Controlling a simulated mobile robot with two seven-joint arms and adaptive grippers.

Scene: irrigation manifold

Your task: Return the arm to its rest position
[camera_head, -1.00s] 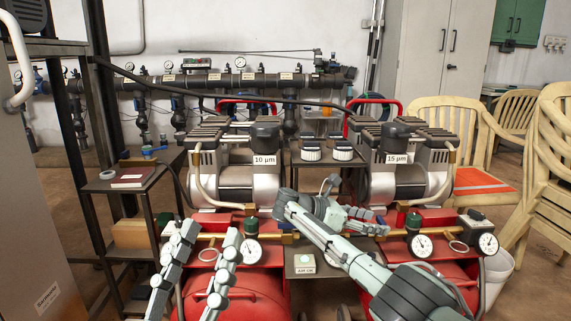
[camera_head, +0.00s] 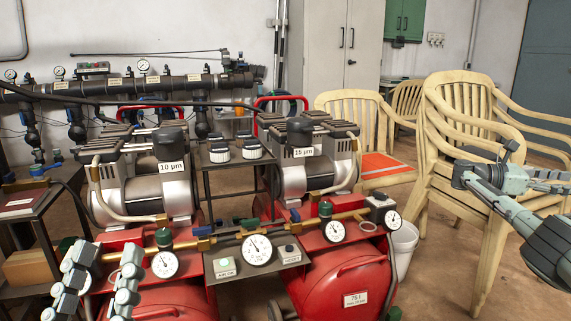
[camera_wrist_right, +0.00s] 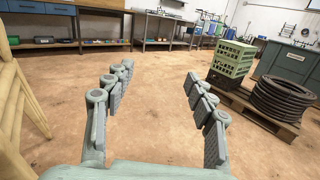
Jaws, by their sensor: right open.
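My left gripper (camera_head: 107,256) rises from the lower left of the head view. Its two segmented fingers are apart with nothing between them, in front of the red compressor tanks. My right arm (camera_head: 545,235) is at the right edge of the head view, beside the stacked chairs and clear of the compressors. In the right wrist view the right gripper (camera_wrist_right: 160,82) is open and empty, with bare floor beyond its fingers.
Two compressors, marked 10 µm (camera_head: 152,190) and 15 µm (camera_head: 315,170), stand at left and centre. Stacked beige chairs (camera_head: 465,150) are near my right arm. The right wrist view shows a green crate (camera_wrist_right: 232,60), coiled hoses (camera_wrist_right: 283,98) and open floor (camera_wrist_right: 150,110).

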